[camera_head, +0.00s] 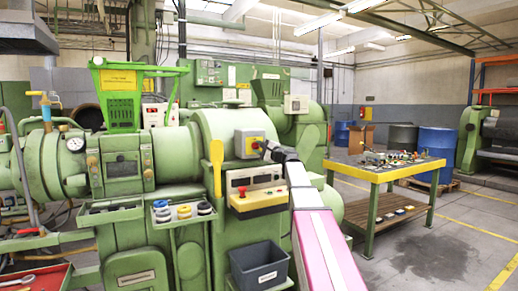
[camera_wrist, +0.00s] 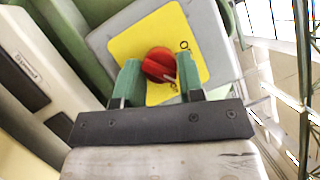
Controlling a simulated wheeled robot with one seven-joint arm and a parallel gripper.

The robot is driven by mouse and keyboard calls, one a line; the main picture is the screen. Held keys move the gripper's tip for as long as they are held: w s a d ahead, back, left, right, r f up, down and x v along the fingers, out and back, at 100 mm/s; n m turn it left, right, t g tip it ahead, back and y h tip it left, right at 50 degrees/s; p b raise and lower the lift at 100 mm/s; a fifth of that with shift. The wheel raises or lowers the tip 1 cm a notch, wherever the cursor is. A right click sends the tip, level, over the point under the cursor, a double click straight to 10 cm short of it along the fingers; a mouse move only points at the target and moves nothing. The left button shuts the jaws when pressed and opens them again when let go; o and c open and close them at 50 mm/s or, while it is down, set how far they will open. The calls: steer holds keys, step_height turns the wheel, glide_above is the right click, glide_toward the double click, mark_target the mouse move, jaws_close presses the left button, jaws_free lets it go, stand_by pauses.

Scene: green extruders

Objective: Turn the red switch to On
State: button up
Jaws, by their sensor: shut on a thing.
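The red switch (camera_wrist: 160,63) is a round knob on a yellow plate (camera_wrist: 128,45) on a grey box, seen in the wrist view. A white mark shows on the knob's lower right, and an "O" is on the plate at the upper right. The switch box (camera_head: 249,145) also shows in the head view, on the green machine. My gripper (camera_wrist: 158,75) is shut on the red knob, with one green finger at each side of it. In the head view my gripper (camera_head: 266,148) reaches the box from the right, and its fingertips are too small to make out.
A dark grey bin (camera_head: 259,266) is below.

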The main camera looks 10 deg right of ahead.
steer(key=m, duration=0.1)
steer(key=m+t, duration=0.1)
steer(key=m, duration=0.1)
steer(key=m+t, duration=0.1)
steer(key=shift+s+a+f+h, duration=0.1)
steer(key=shift+a+f+h, duration=0.05)
steer(key=shift+f+h, duration=0.15)
steer(key=shift+m+t+h, duration=0.3)
steer(key=shift+m+t, duration=0.3)
steer(key=shift+m, duration=0.7)
steer(key=shift+m+t+h, duration=0.3)
steer(key=shift+m+t, duration=0.3)
steer(key=shift+m, duration=0.7)
steer(key=shift+a, duration=0.1)
steer(key=o, duration=0.9)
steer(key=v, duration=1)
steer(key=shift+s+f, duration=0.2)
steer(key=shift+s, duration=0.15)
